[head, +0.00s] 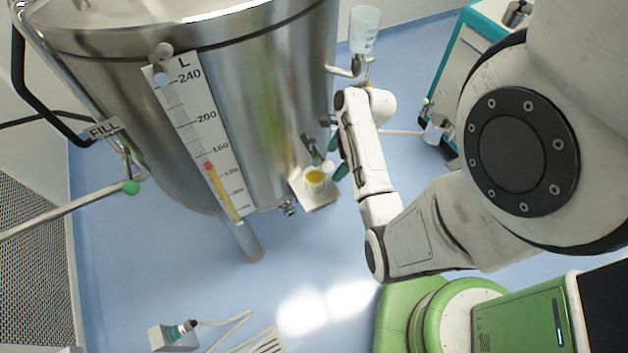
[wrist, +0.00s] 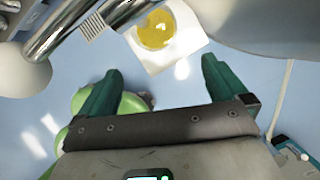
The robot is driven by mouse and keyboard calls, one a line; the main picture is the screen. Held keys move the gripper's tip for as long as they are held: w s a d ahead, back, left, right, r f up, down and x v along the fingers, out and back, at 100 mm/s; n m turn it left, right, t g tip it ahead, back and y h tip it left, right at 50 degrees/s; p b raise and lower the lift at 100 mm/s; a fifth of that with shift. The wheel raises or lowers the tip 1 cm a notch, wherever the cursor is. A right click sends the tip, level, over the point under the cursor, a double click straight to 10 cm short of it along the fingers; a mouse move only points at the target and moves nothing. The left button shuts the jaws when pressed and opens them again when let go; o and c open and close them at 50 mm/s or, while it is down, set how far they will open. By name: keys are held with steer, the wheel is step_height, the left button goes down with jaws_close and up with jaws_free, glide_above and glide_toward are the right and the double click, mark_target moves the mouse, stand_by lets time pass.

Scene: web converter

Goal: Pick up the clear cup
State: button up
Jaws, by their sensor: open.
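A clear cup (head: 315,180) with yellow contents stands on a small white shelf (head: 323,199) at the front of the steel tank. In the wrist view the cup (wrist: 157,30) is at the top centre, beyond the fingertips, on the white shelf (wrist: 178,62). My gripper (head: 336,157) is just right of the cup in the head view. In the wrist view my gripper (wrist: 162,68) has its two green fingers wide apart, with nothing between them. The cup's rim is visible, and the shelf edge lies just past the fingertips.
The steel tank (head: 265,100) stands close behind and left of the shelf. A valve handle (head: 312,148) hangs just above the cup. Another clear, marked vessel (head: 365,28) sits higher up beside the tank. A teal-edged cabinet (head: 455,75) is at right. Blue floor is open below.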

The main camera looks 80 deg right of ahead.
mark_target(320, 170)
steer(key=shift+w+a+f, duration=0.3)
steer(key=shift+w+f, duration=0.4)
steer(key=shift+f, duration=0.1)
steer(key=shift+w+a+f, duration=0.35)
steer(key=shift+w+f, duration=0.4)
steer(key=shift+w+a+f, duration=0.3)
steer(key=shift+w+f, duration=0.4)
steer(key=shift+f, duration=0.1)
steer(key=shift+c, duration=0.4)
steer(key=c, duration=1.7)
steer(key=shift+r, duration=0.15)
